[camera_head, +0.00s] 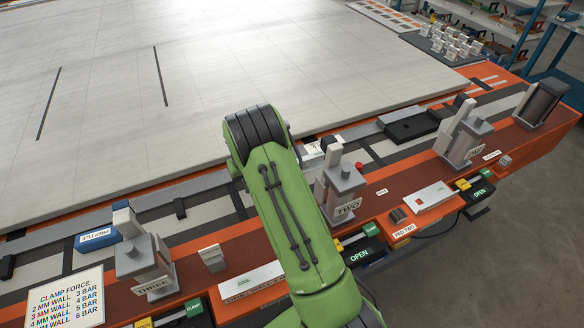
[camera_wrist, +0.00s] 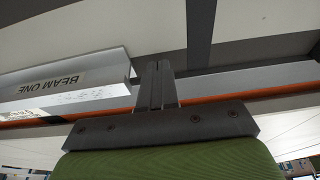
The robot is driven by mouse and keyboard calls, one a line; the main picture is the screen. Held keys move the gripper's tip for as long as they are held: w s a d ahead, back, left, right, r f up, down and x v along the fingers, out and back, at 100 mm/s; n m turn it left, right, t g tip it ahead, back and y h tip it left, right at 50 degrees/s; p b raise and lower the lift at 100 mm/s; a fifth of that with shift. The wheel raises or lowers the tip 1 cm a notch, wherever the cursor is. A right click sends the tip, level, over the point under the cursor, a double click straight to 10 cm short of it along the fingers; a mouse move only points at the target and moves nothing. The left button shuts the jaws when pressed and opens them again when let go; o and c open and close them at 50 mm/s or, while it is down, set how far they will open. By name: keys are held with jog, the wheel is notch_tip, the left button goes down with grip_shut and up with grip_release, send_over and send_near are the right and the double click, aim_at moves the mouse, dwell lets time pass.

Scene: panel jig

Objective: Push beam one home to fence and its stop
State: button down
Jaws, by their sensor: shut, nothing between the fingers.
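In the wrist view, beam one (camera_wrist: 62,83) is a pale channel-shaped length with its name label upside down. It enters from the left and ends just left of my gripper (camera_wrist: 157,84). My gripper is shut and empty, its two dark fingers pressed together beside that beam end. I cannot tell whether they touch it. In the head view my green arm hides the gripper, and I cannot make out beam one. The fence and the beam's stop cannot be told for certain in either view.
Clamp posts labelled THREE (camera_head: 147,268) and TWO (camera_head: 340,190), and another post (camera_head: 465,133), stand along the orange front rail (camera_head: 400,183). A blue labelled block (camera_head: 98,238) lies near post THREE. The large pale panel table (camera_head: 240,85) behind is mostly clear.

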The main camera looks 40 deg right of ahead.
jog(key=shift+s+d, duration=0.2)
jog(key=shift+d, duration=0.7)
jog(key=shift+s+d, duration=0.15)
jog(key=shift+d, duration=0.75)
jog(key=shift+a+b, duration=0.1)
jog(key=shift+b, duration=0.2)
dwell(0.3)
jog(key=shift+w+a+r, duration=0.1)
jog(key=shift+w+a, duration=0.1)
jog(key=shift+a, duration=0.7)
notch_tip(320, 180, up, 8)
jog(key=p, duration=0.4)
jog(key=shift+p, duration=0.4)
